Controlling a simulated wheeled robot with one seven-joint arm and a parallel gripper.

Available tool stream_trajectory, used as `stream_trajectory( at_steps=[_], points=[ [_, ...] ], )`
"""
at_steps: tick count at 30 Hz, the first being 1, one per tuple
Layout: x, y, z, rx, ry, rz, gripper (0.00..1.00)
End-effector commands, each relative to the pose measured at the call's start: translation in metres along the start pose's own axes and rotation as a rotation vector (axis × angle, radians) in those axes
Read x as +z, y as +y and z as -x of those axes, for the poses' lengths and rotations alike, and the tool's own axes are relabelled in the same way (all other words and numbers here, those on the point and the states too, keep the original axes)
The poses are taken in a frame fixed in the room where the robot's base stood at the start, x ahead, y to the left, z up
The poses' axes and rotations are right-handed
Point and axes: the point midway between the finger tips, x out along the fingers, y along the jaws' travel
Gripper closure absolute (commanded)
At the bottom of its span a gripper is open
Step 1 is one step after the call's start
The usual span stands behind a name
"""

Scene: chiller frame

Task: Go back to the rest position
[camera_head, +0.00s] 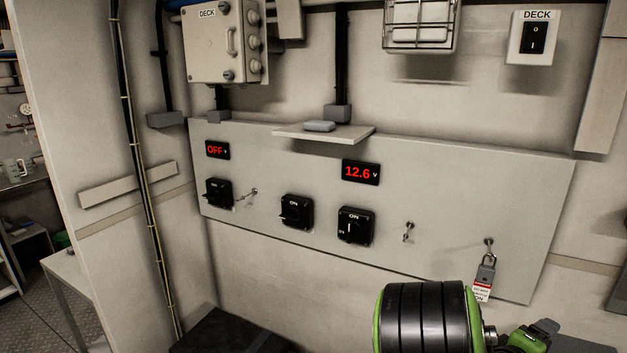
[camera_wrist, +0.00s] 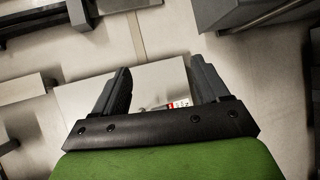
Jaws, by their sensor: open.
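My gripper (camera_wrist: 161,95) shows in the wrist view with its two dark fingers spread apart and nothing between them touching either one. The panel (camera_wrist: 155,78) lies beyond the fingers, with a red and white tag (camera_wrist: 180,103) seen in the gap. In the head view my black and green arm is at the bottom right, in front of the panel's lower right part; the fingers are hard to make out there. A grey padlock (camera_head: 485,270) with a red and white tag (camera_head: 482,292) hangs from a hasp at the panel's right end.
The grey wall panel (camera_head: 380,270) carries black rotary switches (camera_head: 356,227), an "OFF" display (camera_head: 217,150) and a "12.6" display (camera_head: 361,172). A small shelf (camera_head: 345,135) juts out above it. A junction box (camera_head: 222,42) and a DECK switch (camera_head: 533,38) are higher up. A dark box (camera_head: 230,335) stands below.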

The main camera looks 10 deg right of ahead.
Motion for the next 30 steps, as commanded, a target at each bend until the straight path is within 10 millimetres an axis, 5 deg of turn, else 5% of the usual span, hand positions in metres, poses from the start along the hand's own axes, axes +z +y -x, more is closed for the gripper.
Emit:
stream_trajectory(
  at_steps=[5, 9, 12, 16, 21, 30],
  points=[
    [-0.037, -0.042, 0.076, -0.473, 0.063, -0.546, 0.26],
    [-0.065, -0.049, 0.179, -0.845, 0.158, -0.736, 0.26],
    [-0.06, -0.046, 0.26, -1.051, 0.222, -0.743, 0.26],
    [-0.032, -0.05, 0.332, -1.18, 0.261, -0.666, 0.26],
    [-0.011, -0.056, 0.361, -1.213, 0.259, -0.61, 0.26],
    [-0.011, -0.056, 0.36, -1.214, 0.257, -0.609, 0.26]
  ],
)
